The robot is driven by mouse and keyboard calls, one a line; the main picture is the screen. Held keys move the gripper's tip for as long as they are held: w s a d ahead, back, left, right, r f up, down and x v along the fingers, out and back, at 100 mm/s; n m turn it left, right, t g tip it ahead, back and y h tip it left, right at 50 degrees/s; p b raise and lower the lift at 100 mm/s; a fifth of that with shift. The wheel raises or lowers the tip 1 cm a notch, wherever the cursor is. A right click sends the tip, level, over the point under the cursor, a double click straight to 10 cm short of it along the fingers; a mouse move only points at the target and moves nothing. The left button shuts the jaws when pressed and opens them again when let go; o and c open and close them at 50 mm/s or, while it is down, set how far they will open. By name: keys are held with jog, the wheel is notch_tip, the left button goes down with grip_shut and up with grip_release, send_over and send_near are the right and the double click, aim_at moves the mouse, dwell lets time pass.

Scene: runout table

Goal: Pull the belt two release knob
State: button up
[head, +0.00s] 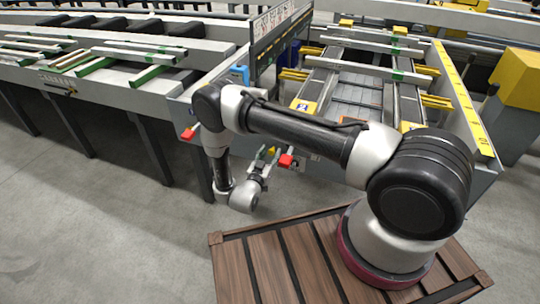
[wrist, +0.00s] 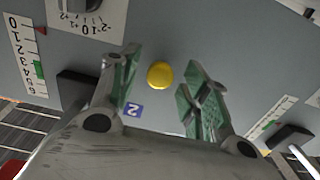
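A round yellow knob (wrist: 159,75) stands on a grey panel (wrist: 165,35) in the wrist view. A blue label with a 2 (wrist: 132,110) is just beside it, so I take it as the belt two release knob. My gripper (wrist: 163,82) is open, with one green-padded finger on each side of the knob and a gap on both sides. How far the fingertips are from the panel I cannot tell. In the head view my gripper (head: 264,166) is low in front of the table, with a small yellow patch (head: 271,151) by its fingers, partly hidden.
Red knobs sit on the table front at the left (head: 187,134) and right (head: 286,160) of my gripper. Dark handles at left (wrist: 76,84) and right (wrist: 290,135) flank the yellow knob, with printed scales (wrist: 31,62) nearby. Grey floor (head: 110,235) is clear at left.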

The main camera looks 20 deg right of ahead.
jog(key=v, duration=1.2)
dwell(0.3)
